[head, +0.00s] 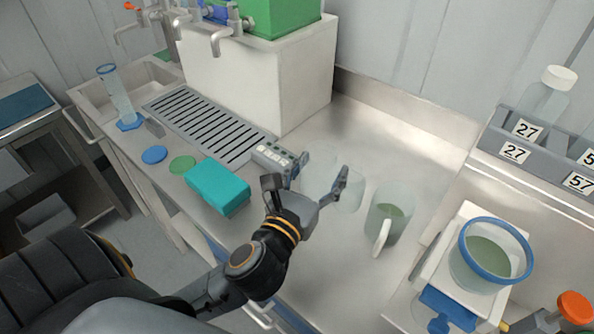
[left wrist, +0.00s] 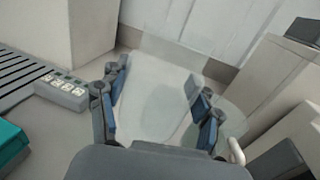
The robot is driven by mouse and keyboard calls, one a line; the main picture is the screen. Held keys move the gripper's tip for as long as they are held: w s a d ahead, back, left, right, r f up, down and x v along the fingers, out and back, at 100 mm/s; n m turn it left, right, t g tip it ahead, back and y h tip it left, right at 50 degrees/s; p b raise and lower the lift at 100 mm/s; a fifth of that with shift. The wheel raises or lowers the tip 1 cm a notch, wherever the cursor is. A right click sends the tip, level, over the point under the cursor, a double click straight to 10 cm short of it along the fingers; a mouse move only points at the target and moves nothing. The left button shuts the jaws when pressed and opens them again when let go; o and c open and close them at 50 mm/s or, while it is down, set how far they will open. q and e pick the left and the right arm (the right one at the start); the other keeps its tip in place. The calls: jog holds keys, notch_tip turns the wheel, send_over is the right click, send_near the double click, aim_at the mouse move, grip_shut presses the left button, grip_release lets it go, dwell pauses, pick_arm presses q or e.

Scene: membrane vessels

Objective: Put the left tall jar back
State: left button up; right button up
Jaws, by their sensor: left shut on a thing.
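My left gripper (head: 322,178) has its fingers on either side of a clear, nearly see-through jar (head: 325,190) over the steel counter, and is shut on it. In the left wrist view the jar (left wrist: 160,95) shows faintly between the two blue-padded fingers (left wrist: 160,112). The jar looks upright; I cannot tell whether its base touches the counter. A grey rack (head: 515,150) at the right holds a white-capped clear bottle (head: 545,98), with labels 27 and 57. My right gripper is not in view.
A frosted jug (head: 396,208) with a white handle stands just right of the gripper. A blue-rimmed vessel (head: 490,262) sits at the lower right. A teal box (head: 218,187) and a button panel (head: 275,158) are to the left. The counter behind the gripper is clear.

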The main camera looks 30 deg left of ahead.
pick_arm(q)
jog(key=w+a+f, duration=0.2)
jog(key=w, duration=0.1)
jog(key=w+a+f, duration=0.2)
jog(key=w+f, duration=0.1)
jog(key=w, duration=0.1)
jog(key=w+a+f+b, duration=0.1)
jog(key=w+a+f, duration=0.1)
jog(key=w+f, duration=0.1)
jog(key=shift+w+a+f, duration=0.1)
jog(key=shift+w, duration=0.1)
jog(key=shift+w+a+f, duration=0.15)
jog(key=shift+w+f, duration=0.1)
jog(key=shift+f, duration=0.15)
jog(key=f, duration=0.1)
jog(key=f+b, duration=0.1)
jog(key=f, duration=0.1)
jog(key=shift+w+a+f, duration=0.15)
jog(key=shift+w+f, duration=0.1)
jog(key=shift+f+b, duration=0.15)
jog(key=shift+b, duration=0.15)
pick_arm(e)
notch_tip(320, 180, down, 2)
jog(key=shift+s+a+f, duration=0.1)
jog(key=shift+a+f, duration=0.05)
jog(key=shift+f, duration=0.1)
